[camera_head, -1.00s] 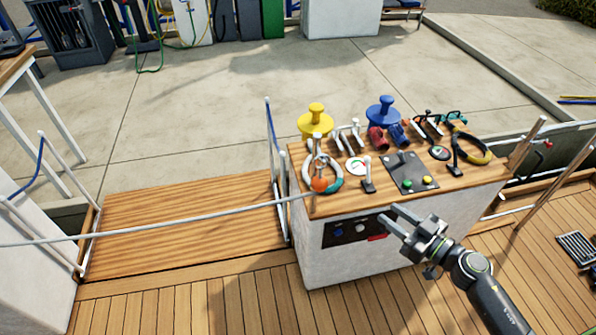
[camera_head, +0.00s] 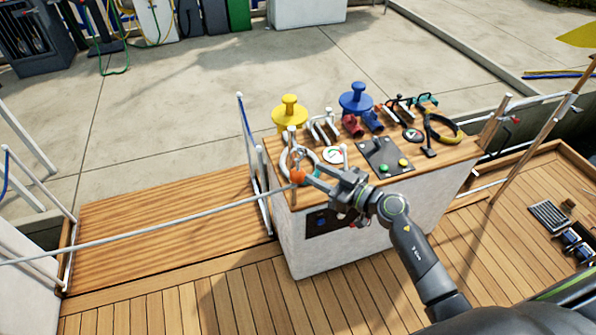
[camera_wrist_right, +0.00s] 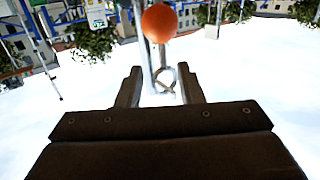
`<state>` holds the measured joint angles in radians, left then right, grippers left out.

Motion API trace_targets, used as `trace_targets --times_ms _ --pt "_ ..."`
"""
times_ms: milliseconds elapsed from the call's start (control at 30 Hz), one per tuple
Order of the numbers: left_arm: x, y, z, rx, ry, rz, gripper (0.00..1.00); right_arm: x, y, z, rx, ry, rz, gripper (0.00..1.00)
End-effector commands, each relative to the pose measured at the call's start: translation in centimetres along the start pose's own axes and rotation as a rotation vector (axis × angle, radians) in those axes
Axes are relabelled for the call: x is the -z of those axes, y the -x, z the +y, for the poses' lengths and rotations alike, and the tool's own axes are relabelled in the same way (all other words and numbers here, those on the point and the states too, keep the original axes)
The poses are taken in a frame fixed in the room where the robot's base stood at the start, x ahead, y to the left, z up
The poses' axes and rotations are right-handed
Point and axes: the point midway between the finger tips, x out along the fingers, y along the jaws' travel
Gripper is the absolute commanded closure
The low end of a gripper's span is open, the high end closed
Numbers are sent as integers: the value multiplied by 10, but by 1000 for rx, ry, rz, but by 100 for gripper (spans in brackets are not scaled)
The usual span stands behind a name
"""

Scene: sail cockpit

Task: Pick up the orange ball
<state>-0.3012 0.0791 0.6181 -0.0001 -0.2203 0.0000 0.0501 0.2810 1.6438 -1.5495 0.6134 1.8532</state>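The orange ball (camera_head: 297,176) is at the front left corner of the wooden console top (camera_head: 440,166). It also shows in the right wrist view (camera_wrist_right: 160,22), at the top, with a metal rod and a ring (camera_wrist_right: 165,77) near it. My right gripper (camera_head: 314,178) reaches in from the right, its fingertips close to the ball. In the right wrist view its two fingers (camera_wrist_right: 160,74) are apart, and the ball appears beyond the tips. I cannot tell whether they touch it. In the head view the fingers partly cover the ball's surroundings. My left gripper is not in view.
A yellow winch (camera_head: 290,110) and a blue winch (camera_head: 356,98) stand on the console behind the ball. A black panel (camera_head: 384,158) with buttons and several levers lie to the right. A long pale rail (camera_head: 150,228) runs left from near the ball.

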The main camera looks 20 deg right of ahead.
Motion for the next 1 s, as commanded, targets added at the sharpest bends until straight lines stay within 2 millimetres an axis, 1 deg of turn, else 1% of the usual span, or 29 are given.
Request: trace_targets --times_ms 67,200,333,433,633,667,900,1000 --pt "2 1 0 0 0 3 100 3 -8 -1 1 -1 3 66" --pt "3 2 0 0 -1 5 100 10 -29 -4 1 -2 5 66" --pt "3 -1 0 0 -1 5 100 8 -45 -4 0 -2 2 66" --pt "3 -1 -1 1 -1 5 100 8 -51 -4 0 0 2 66" --pt "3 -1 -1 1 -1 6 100 8 -52 -3 0 0 1 66" --pt "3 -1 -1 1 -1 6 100 8 -52 -3 0 0 1 67" --pt "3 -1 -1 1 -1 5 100 8 -51 -3 0 0 1 99" --pt "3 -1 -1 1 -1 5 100 9 -51 -3 0 0 1 100"
